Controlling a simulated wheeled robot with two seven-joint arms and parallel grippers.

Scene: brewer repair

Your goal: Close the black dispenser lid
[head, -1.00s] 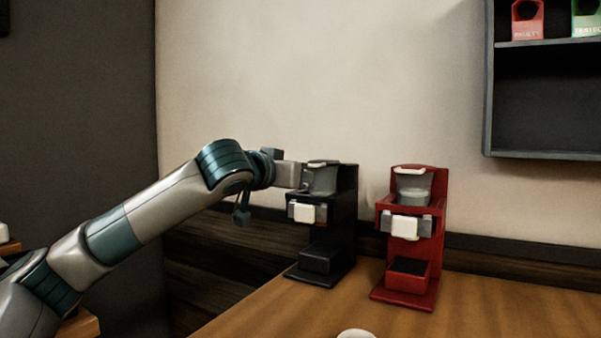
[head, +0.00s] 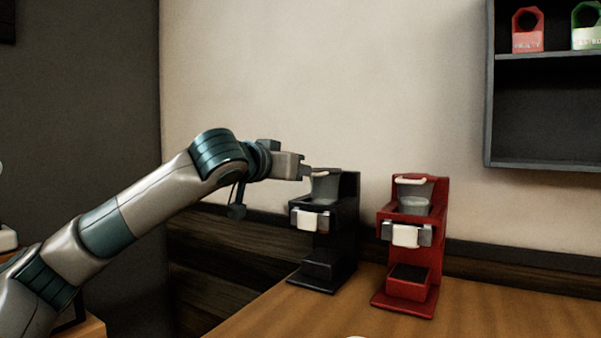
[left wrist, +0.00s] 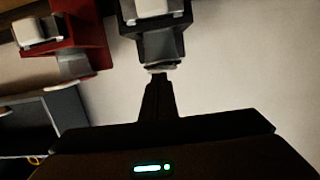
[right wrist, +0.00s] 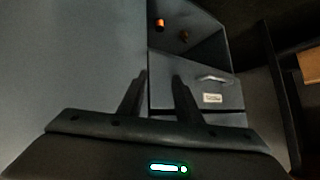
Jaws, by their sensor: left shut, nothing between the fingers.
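The black dispenser (head: 349,215) stands upright on the wooden counter, left of a red one. A pale handle strip (head: 325,173) lies at the top of its lid, above a grey cup (head: 325,188); the lid's exact angle is hard to tell. My left gripper (head: 309,172) is shut and empty, with its tips at the left end of that strip. In the left wrist view, my left gripper (left wrist: 157,82) points at the black dispenser (left wrist: 157,46), tips close to the pale strip; contact cannot be told. My right gripper (right wrist: 156,82) is open and empty.
The red dispenser (head: 439,220) stands close to the right on the counter (head: 480,310). A dark wall shelf (head: 545,162) holds a red and a green item at upper right. My right gripper faces a dark cabinet with a handled drawer (right wrist: 195,95).

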